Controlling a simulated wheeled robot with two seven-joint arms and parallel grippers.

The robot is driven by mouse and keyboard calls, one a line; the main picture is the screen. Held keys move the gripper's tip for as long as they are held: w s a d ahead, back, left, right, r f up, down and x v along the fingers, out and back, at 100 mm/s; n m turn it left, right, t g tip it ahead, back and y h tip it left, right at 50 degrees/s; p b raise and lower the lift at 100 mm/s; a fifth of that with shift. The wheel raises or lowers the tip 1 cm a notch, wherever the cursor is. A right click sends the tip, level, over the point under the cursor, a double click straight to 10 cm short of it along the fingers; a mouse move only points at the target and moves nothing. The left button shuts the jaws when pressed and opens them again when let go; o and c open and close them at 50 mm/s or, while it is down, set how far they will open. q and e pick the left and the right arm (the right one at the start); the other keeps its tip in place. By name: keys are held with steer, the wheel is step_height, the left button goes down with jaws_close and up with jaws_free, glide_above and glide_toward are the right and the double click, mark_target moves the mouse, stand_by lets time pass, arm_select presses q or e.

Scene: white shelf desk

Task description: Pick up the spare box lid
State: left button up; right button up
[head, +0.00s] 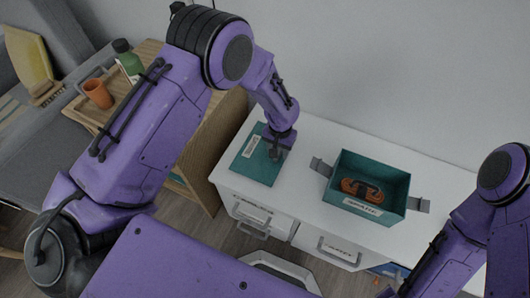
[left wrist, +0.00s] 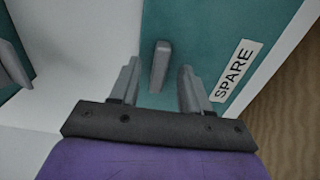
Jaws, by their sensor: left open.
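The spare box lid (head: 250,168) is a flat teal panel lying on the left part of the white desk. In the left wrist view the lid (left wrist: 210,35) shows a white label reading SPARE and a small grey upright handle (left wrist: 160,66). My left gripper (head: 277,153) is over the lid, pointing down, and hides part of it in the head view. In the left wrist view the left gripper (left wrist: 158,88) is open, with the handle between the lines of its two fingers and a gap on each side. My right gripper is out of view.
An open teal box (head: 345,203) with grey side handles and an orange-and-black object (head: 362,190) inside stands right of the lid on the white desk (head: 300,165). A wooden cabinet with a tray, orange cup (head: 97,93) and green bottle (head: 128,60) is at left.

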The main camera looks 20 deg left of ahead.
arm_select(q)
steer(key=shift+f, duration=0.65)
jaws_close()
steer(key=shift+r, duration=0.1)
